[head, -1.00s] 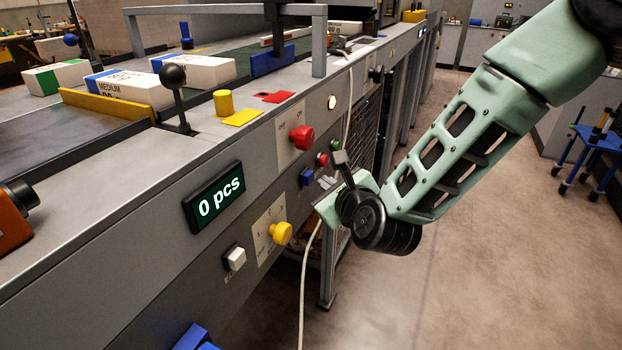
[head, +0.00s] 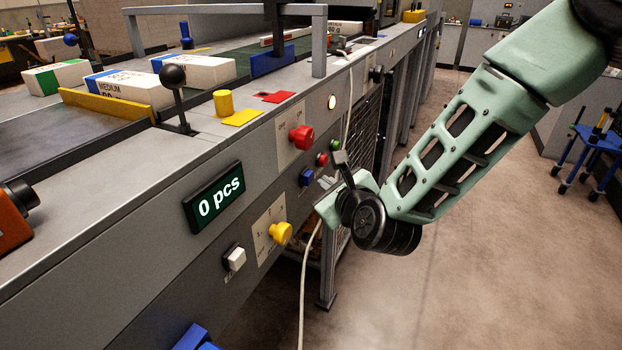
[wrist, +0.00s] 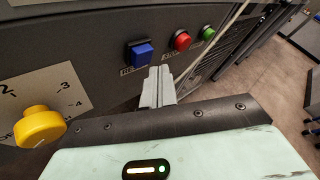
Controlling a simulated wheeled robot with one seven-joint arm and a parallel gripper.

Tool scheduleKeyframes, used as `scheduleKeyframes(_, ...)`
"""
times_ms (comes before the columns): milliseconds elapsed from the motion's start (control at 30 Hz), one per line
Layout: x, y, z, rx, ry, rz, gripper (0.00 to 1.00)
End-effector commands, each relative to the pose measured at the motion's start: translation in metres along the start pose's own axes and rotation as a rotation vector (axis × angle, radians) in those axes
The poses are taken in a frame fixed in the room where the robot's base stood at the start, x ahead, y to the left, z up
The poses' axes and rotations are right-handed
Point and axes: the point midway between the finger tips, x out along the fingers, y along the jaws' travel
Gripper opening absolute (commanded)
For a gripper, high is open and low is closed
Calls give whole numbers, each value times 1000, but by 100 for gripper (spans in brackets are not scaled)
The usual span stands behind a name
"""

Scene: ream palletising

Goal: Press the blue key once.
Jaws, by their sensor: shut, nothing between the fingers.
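The blue key (head: 306,177) is a square button on the front panel, left of a red and a green button. It also shows in the wrist view (wrist: 141,55), standing out from the panel. My gripper (head: 326,183) is in front of the panel, just right of the blue key. In the wrist view my gripper (wrist: 160,75) is shut and empty, with its fingertips just below and right of the blue key. The tips look close to the key, but I cannot tell whether they touch it.
A red button (wrist: 180,40) and a green button (wrist: 208,33) sit right of the blue key. A yellow knob (head: 281,233), a white switch (head: 234,258), a red mushroom knob (head: 301,138) and a display (head: 214,198) reading "0 pcs" share the panel. A cable (head: 304,285) hangs nearby.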

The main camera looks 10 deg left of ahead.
Motion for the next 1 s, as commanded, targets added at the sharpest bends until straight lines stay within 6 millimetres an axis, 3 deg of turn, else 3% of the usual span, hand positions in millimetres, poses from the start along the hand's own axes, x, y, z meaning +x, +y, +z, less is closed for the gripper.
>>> scheduleKeyframes(1000, 7, 5, 5, 0, 0, 0, 0)
